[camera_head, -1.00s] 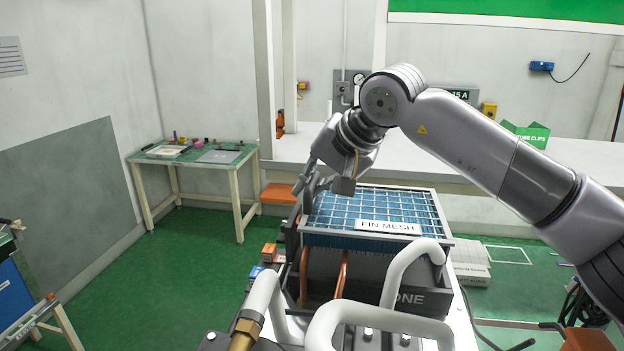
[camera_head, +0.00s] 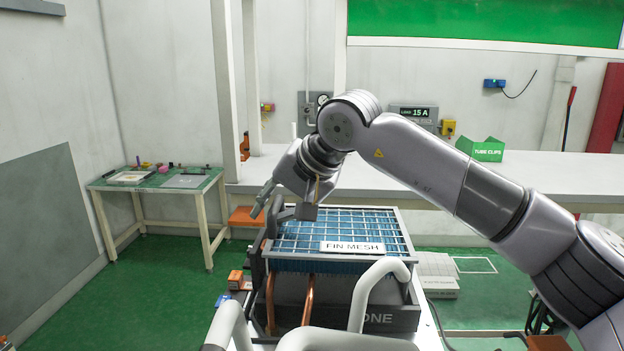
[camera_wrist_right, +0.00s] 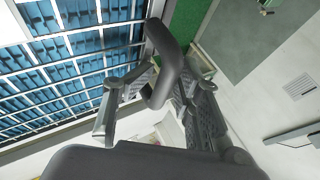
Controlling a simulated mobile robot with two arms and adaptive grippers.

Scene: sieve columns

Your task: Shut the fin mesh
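The fin mesh (camera_head: 352,247) is a light metal grid with a label plate on its front edge. It lies about level over blue fins on the dark unit in the head view. The grid also fills the upper left of the right wrist view (camera_wrist_right: 60,48). I cannot tell whether it is fully seated. My right gripper (camera_head: 272,204) is at its left edge. In the wrist view its fingers (camera_wrist_right: 150,108) are spread, with a dark curved handle (camera_wrist_right: 166,65) near and partly between them; contact is unclear. My left gripper is not in view.
Copper pipes (camera_head: 308,300) and thick white pipes (camera_head: 378,285) stand in front of the unit. A white bench (camera_head: 420,172) runs behind, holding a green box (camera_head: 487,150). A small table (camera_head: 150,190) stands at the left. Green floor lies open between the table and unit.

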